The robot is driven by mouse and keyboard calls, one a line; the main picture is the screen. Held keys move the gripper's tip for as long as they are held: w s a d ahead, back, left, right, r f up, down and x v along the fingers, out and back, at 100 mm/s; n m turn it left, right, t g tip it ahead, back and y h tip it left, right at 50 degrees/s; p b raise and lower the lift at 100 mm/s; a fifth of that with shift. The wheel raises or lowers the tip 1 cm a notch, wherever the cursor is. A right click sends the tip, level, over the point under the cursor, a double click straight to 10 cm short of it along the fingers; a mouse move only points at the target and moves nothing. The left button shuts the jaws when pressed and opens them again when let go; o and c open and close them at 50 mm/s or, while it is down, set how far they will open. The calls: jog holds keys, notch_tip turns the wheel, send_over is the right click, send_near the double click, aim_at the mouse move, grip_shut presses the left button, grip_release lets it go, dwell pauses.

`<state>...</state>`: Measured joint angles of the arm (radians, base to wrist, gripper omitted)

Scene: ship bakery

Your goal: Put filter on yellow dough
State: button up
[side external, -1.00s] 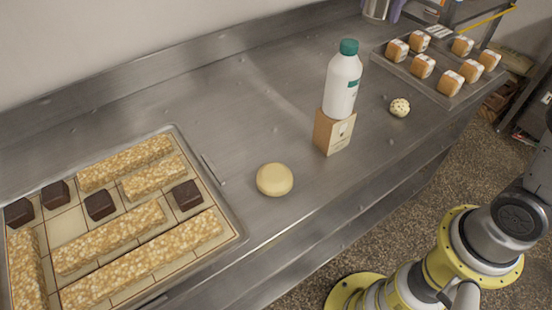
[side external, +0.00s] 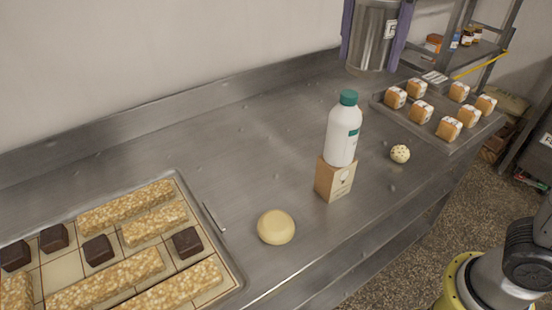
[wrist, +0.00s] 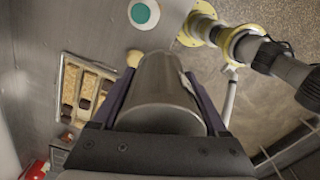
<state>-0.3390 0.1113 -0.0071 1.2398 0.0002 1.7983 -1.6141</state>
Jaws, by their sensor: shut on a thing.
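My gripper (side external: 373,66) is shut on an upright steel cylinder (side external: 373,38), its dark purple fingers on either side. The cylinder carries a white label and may be the filter; it also fills the middle of the wrist view (wrist: 160,95). It is at the top of the side view, behind the bottle in the picture. The yellow dough (side external: 276,227), a pale round piece, lies on the steel counter between the left tray and the box, apart from my gripper. In the wrist view the dough (wrist: 133,58) shows just beyond the cylinder's far end.
A white bottle with a green cap (side external: 343,130) stands on a small cardboard box (side external: 335,180). A speckled ball (side external: 400,154) lies to its right. A tray (side external: 230,275) of bars and dark blocks is at left; a tray (side external: 416,131) of small cakes is at back right.

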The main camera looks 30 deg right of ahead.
jog(key=s+a+n, duration=0.3)
jog(key=s+a, duration=0.3)
jog(key=s, duration=0.2)
send_over(276, 221)
jog(key=s, duration=0.1)
jog(key=f, duration=2.7)
jog(key=shift+d, duration=0.35)
jog(key=shift+w+a+f, duration=0.2)
jog(key=shift+w+f, duration=0.1)
jog(key=shift+f, duration=0.1)
jog(key=shift+w+a+f, duration=0.1)
jog(key=shift+w+f, duration=0.05)
jog(key=shift+f, duration=0.75)
jog(key=shift+w+a+f, duration=0.1)
jog(key=shift+f, duration=0.8)
jog(key=shift+f, duration=0.1)
